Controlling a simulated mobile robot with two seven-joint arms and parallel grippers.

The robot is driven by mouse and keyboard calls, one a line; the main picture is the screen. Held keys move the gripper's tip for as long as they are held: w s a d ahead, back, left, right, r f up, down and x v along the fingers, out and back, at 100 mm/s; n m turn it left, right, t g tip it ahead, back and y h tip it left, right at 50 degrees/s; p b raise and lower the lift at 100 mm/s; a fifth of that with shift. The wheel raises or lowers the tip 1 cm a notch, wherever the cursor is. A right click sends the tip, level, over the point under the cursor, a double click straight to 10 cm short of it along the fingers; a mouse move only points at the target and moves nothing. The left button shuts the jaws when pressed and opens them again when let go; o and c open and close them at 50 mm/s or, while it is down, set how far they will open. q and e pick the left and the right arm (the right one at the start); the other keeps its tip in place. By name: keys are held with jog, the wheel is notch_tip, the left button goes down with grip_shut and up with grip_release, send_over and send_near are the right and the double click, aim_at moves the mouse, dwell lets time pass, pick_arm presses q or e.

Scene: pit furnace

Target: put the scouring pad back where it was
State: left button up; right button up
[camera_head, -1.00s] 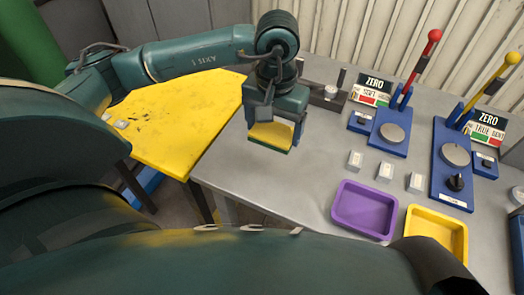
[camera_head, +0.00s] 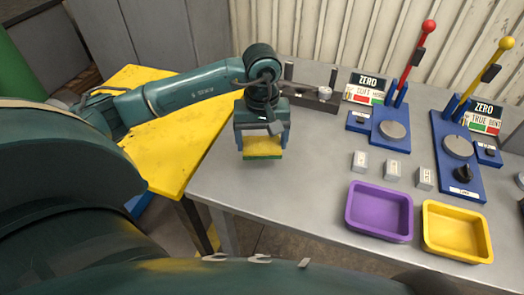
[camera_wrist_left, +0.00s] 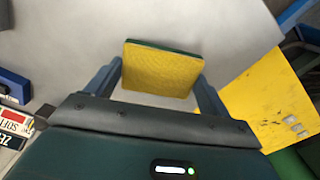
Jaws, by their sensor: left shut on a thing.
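The scouring pad (camera_head: 262,148) is a yellow block with a green layer along one face. My left gripper (camera_head: 263,143) is shut on it, one finger at each side, over the left part of the grey table. In the left wrist view the pad (camera_wrist_left: 160,70) shows its yellow face between the two fingers of the left gripper (camera_wrist_left: 160,82), with a thin green edge at the far side. I cannot tell whether the pad touches the table. My right gripper is not in view.
The grey table (camera_head: 300,185) is bare around the pad. To the right stand white blocks (camera_head: 393,169), a purple tray (camera_head: 380,212), a yellow tray (camera_head: 456,232) and two blue lever stands (camera_head: 385,127). A dark metal fixture (camera_head: 318,100) lies behind. A yellow surface (camera_head: 160,145) is at left.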

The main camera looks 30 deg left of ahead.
aim_at(262, 144)
pick_arm(q)
notch_tip(262, 144, down, 4)
jog(key=shift+r, duration=0.1)
jog(key=shift+f, duration=0.25)
jog(key=o, duration=0.8)
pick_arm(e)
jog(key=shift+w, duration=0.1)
pick_arm(q)
jog(key=shift+r, duration=0.2)
notch_tip(262, 144, up, 11)
jog(key=shift+r+b, duration=0.1)
jog(key=shift+b, duration=0.35)
jog(key=shift+r, duration=0.4)
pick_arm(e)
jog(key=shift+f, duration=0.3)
